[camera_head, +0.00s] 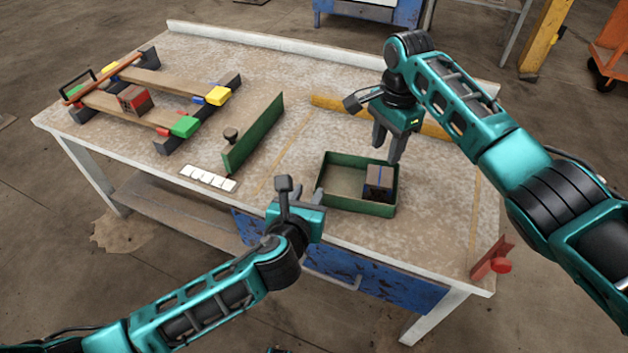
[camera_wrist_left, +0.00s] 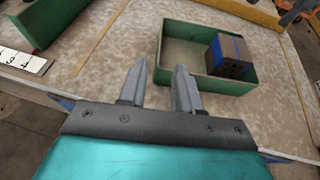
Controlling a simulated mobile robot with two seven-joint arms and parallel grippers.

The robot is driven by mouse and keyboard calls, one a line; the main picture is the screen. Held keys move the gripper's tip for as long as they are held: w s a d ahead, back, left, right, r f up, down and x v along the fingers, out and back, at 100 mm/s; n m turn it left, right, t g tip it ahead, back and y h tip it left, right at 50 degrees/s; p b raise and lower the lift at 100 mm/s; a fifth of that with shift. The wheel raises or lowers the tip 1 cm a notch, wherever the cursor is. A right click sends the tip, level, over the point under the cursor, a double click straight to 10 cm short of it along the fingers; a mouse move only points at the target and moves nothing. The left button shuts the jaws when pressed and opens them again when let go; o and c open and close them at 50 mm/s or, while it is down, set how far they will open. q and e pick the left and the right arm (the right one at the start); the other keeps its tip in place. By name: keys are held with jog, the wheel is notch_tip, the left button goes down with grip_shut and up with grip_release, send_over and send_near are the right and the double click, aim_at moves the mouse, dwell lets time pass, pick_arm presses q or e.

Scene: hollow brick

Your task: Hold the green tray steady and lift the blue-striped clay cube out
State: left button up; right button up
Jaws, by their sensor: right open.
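The green tray (camera_head: 358,206) sits on the worn workbench, right of centre. The brown clay cube with a blue stripe (camera_head: 378,182) stands inside it, against the right side. In the left wrist view the tray (camera_wrist_left: 204,83) and the cube (camera_wrist_left: 230,58) show ahead of my fingers. My left gripper (camera_head: 302,191) is just left of the tray's near left corner, fingers apart and empty. It also shows in the left wrist view (camera_wrist_left: 159,85). My right gripper (camera_head: 385,148) is open and empty, pointing down above the tray's far right part, near the cube.
A green upright board with a knob (camera_head: 253,134) stands left of the tray. A rack with coloured blocks (camera_head: 150,95) holds a reddish cube at far left. A white numbered strip (camera_head: 208,178) lies near the front edge. A red clamp (camera_head: 494,262) is at the right corner.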

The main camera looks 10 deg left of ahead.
pick_arm(q)
jog(key=x, duration=1)
jog(key=shift+w+f, duration=0.2)
jog(key=shift+w, duration=0.15)
grip_shut()
